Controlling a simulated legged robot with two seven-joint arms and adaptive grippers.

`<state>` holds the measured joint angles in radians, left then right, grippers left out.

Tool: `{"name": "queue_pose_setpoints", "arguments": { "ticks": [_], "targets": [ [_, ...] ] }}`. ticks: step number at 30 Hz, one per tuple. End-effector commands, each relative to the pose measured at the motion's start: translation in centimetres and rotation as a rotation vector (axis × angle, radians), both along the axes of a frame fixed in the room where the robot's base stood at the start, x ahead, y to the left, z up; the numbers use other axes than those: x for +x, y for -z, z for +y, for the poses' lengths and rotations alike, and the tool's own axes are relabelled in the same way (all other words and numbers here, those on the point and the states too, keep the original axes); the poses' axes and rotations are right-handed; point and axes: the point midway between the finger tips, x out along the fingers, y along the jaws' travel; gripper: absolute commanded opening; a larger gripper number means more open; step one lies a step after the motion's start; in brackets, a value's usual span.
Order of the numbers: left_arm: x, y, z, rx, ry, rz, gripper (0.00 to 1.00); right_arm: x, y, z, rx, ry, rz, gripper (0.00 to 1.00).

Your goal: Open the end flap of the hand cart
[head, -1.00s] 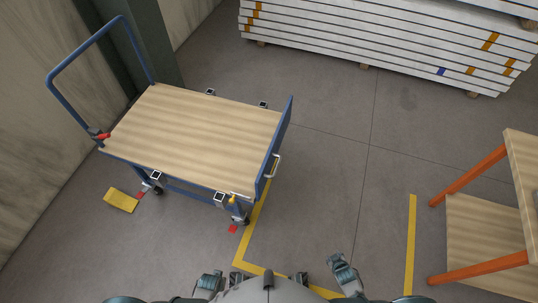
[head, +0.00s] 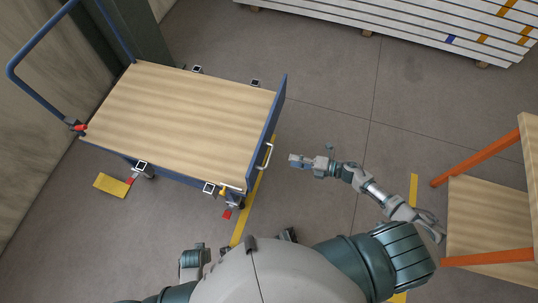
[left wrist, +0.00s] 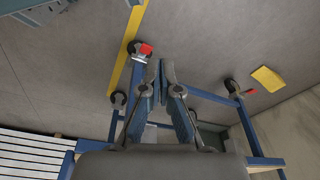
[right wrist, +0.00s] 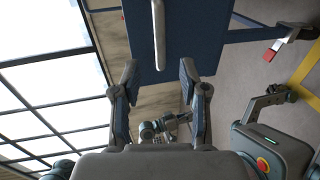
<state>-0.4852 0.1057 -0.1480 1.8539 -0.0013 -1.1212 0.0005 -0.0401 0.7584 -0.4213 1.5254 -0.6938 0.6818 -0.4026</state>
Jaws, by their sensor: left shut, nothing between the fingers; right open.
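The hand cart (head: 180,118) stands at the left with a wooden deck. Its blue end flap (head: 268,130) stands upright at the deck's right end and carries a pale bar handle (head: 265,157). My right gripper (head: 294,160) is open and empty, a little right of the handle. In the right wrist view the blue flap (right wrist: 195,35) lies ahead of my right gripper (right wrist: 158,75), with the handle (right wrist: 159,35) just beyond the fingertips. My left gripper (head: 197,251) is shut and empty near my body; the left wrist view shows its closed fingers (left wrist: 161,75).
A wood bench with orange legs (head: 480,160) stands at the right. White stacked boards (head: 400,20) lie at the back. Floor between is clear.

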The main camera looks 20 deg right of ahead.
Motion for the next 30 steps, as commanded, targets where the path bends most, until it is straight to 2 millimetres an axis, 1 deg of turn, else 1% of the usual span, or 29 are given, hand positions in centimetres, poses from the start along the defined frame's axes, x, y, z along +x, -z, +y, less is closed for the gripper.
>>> {"name": "queue_pose_setpoints", "arguments": {
  "ticks": [1,6,9,12,18,27,29,30],
  "targets": [
    [0.0,0.0,0.0,0.000,0.000,0.001,0.00,0.8,0.2,1.1,0.003,0.000,-0.002,0.43],
    [0.0,-0.2,0.0,0.000,0.000,0.006,0.00,3.0,1.0,4.5,0.002,0.001,-0.003,0.43],
    [0.2,-0.5,-0.1,-0.002,0.000,-0.001,0.00,4.1,1.5,6.2,0.001,0.002,0.000,0.43],
    [0.4,-0.9,-0.1,-0.002,-0.001,-0.006,0.00,5.0,1.9,7.5,0.000,0.002,0.000,0.43],
    [0.4,-1.4,0.0,0.000,-0.002,-0.006,0.00,5.9,2.3,8.7,0.000,0.002,0.002,0.43],
    [0.2,-1.3,0.1,0.000,-0.002,-0.002,0.00,6.0,2.3,8.8,0.001,0.002,0.001,0.43],
    [0.2,-1.3,0.1,0.000,-0.002,-0.002,0.00,6.0,2.3,8.8,0.000,0.002,0.002,0.28],
    [0.2,-1.3,0.1,0.000,-0.002,-0.001,0.00,6.0,2.3,8.8,0.000,0.002,0.002,0.18]
  ]
}}
